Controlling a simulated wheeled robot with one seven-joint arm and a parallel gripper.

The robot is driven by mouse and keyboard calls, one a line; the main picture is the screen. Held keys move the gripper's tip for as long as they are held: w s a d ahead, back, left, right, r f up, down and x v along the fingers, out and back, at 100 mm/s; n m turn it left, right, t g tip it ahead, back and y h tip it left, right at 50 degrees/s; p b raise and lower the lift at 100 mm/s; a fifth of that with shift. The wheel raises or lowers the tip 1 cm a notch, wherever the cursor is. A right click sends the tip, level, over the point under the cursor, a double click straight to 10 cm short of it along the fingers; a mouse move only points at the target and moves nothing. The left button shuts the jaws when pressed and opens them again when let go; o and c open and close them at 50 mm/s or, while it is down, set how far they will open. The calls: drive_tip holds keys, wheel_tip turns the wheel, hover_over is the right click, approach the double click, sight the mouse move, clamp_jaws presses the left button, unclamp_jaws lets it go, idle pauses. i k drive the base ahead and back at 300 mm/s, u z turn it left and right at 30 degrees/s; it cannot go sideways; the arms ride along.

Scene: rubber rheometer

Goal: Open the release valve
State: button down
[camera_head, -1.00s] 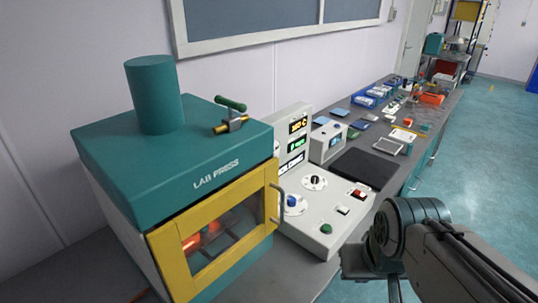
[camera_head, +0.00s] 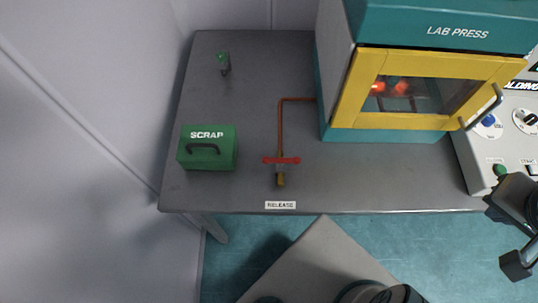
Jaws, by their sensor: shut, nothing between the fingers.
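The release valve has a red lever handle (camera_head: 290,160) and a small brass body (camera_head: 280,180). It stands near the table's front edge, behind the "RELEASE" label (camera_head: 280,205). The handle lies crosswise to the copper pipe (camera_head: 281,125), which runs back and then right to the press. My gripper (camera_head: 515,262) is at the lower right edge of the head view, far right of the valve and not touching it. It is only partly in view, shut and empty.
The lab press (camera_head: 435,28) with its yellow-framed door (camera_head: 345,112) stands right of the pipe. A control console (camera_head: 472,165) is beside it. A green SCRAP box (camera_head: 208,158) is left of the valve. The tabletop (camera_head: 250,110) around the valve is clear.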

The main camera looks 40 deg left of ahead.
sight(266, 160)
drive_tip(key=u, duration=0.55)
drive_tip(key=k, duration=0.75)
drive_tip(key=u, duration=0.95)
drive_tip(key=i, duration=0.5)
